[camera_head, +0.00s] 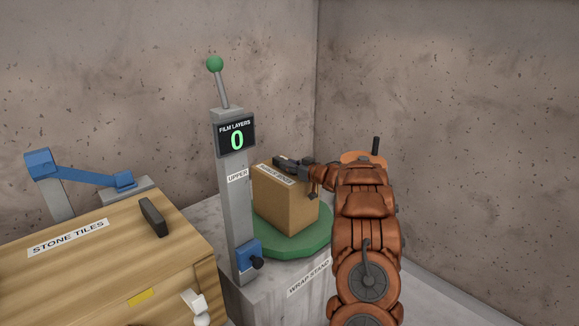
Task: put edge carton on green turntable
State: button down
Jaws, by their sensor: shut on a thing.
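The brown edge carton (283,208) is upright over the green turntable (302,242), with a white label along its top edge that is too small to read surely. Its base meets the green disc in the picture; whether it bears on it or hangs slightly above, I cannot tell. My gripper (289,165) is at the top of the carton, shut on it, with my copper-coloured arm reaching in from the right. The fingertips' contact is partly hidden. The post in front covers part of the carton's left side and the turntable's left.
The grey post (239,205), marked UPPER, stands close left of the carton, with a "FILM LAYERS 0" display (236,136) and a green-knobbed lever (215,64). The turntable sits on the wrap stand (308,278). A wooden STONE TILES crate (110,255) bears a dark block (153,217). Walls close the back.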

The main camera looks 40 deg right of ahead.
jog(key=c, duration=0.8)
grip_release()
jog(key=shift+f, duration=0.1)
jog(key=shift+c, duration=0.2)
jog(key=shift+s+r, duration=0.2)
jog(key=shift+s, duration=0.05)
jog(key=s+r, duration=0.1)
jog(key=s, duration=1)
jog(key=shift+s+r+b, duration=0.2)
jog(key=shift+r+b, duration=0.1)
jog(key=shift+r, duration=0.05)
